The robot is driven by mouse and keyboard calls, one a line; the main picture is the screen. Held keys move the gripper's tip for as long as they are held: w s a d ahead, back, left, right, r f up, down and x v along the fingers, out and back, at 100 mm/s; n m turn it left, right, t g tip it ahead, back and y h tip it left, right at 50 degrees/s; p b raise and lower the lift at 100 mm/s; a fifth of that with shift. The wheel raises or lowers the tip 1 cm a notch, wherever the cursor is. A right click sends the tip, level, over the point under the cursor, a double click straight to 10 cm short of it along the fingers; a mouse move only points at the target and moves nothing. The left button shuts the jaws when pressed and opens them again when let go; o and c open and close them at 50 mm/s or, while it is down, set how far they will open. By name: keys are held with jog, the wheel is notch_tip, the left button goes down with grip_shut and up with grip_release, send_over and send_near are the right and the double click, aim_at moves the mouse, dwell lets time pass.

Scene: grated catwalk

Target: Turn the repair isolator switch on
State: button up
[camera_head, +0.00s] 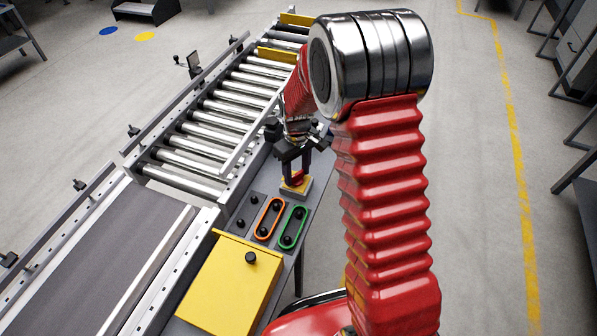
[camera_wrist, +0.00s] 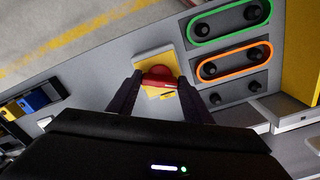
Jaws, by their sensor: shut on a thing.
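The isolator switch is a red rotary knob (camera_wrist: 158,76) on a yellow plate (camera_wrist: 148,58) with a pale grey base. In the head view the yellow base (camera_head: 296,188) sits at the far end of the grey panel beside the roller conveyor, and the knob is partly hidden by my fingers. My gripper (camera_head: 294,175) points down over it. In the wrist view the two dark fingers of my gripper (camera_wrist: 157,85) stand on either side of the red knob and are closed on it. The knob's exact turn angle is hard to tell.
An orange-ringed button pair (camera_head: 269,218) and a green-ringed pair (camera_head: 292,226) lie close on the panel, with small black knobs beside them. A yellow box (camera_head: 222,288) stands nearer. The roller conveyor (camera_head: 215,125) runs along the left. Open floor lies to the right.

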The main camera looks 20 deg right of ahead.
aim_at(297, 174)
jog(key=m, duration=0.6)
jog(key=shift+a+m, duration=0.1)
jog(key=shift+m, duration=0.2)
jog(key=m, duration=0.5)
jog(key=shift+m, duration=0.4)
jog(key=o, duration=1.1)
jog(key=shift+c, duration=0.2)
jog(key=shift+r, duration=0.1)
notch_tip(297, 174, up, 14)
jog(key=shift+f, duration=0.25)
